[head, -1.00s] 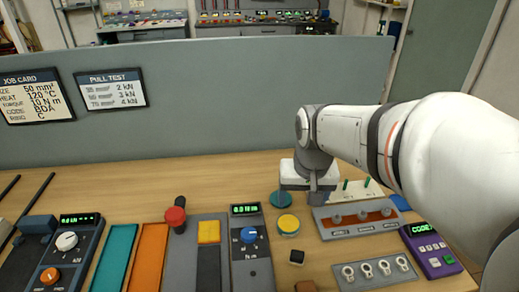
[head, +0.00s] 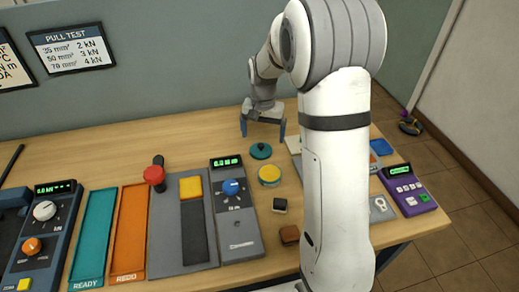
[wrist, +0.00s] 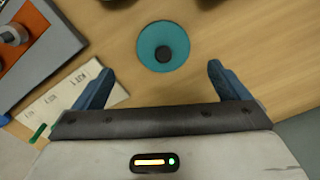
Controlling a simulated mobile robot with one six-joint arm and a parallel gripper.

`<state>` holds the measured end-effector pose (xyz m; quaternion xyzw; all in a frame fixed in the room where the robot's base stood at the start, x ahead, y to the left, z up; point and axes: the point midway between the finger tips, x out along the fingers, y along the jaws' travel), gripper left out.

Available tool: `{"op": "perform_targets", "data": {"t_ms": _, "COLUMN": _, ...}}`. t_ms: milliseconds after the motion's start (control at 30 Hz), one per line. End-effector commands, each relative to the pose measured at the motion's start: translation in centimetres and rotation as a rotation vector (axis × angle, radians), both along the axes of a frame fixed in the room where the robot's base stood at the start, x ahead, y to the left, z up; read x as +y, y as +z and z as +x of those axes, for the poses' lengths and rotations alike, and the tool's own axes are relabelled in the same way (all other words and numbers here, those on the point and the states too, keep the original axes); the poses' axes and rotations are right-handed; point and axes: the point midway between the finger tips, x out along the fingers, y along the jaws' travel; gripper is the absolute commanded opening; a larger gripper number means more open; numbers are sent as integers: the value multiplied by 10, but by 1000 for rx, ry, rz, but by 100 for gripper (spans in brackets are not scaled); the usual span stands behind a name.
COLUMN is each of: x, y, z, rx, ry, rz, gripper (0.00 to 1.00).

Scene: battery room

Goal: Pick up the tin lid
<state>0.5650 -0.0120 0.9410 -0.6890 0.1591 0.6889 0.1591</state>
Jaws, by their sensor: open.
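The tin lid is a teal disc with a dark round knob, lying flat on the wooden table (head: 120,141). In the head view the lid (head: 260,152) is just behind a round tin with a yellow top (head: 269,174). My gripper (head: 263,130) is open and empty, with blue fingers pointing down behind the lid. In the wrist view the lid (wrist: 150,42) lies ahead of the gap between the open fingers (wrist: 158,78), with nothing covering it. The fingers are apart from the lid.
A grey meter box (head: 236,222) stands left of the tin. A small black block (head: 280,205) and a brown block (head: 289,234) lie in front. A purple keypad (head: 408,191) is at the right. A grey partition (head: 170,60) rises behind the table. My arm hides part of the table.

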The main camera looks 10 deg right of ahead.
Motion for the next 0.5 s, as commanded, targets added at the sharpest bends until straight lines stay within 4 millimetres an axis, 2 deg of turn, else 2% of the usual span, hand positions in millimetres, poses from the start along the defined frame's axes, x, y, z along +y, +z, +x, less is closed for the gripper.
{"op": "perform_targets", "data": {"t_ms": 300, "x": 5, "y": -44, "z": 0, "rx": 4, "ry": 1, "rz": 0, "gripper": 95}}
{"op": "perform_targets", "data": {"t_ms": 500, "x": 6, "y": -48, "z": 1, "rx": 0, "ry": 2, "rz": 0, "gripper": 95}}
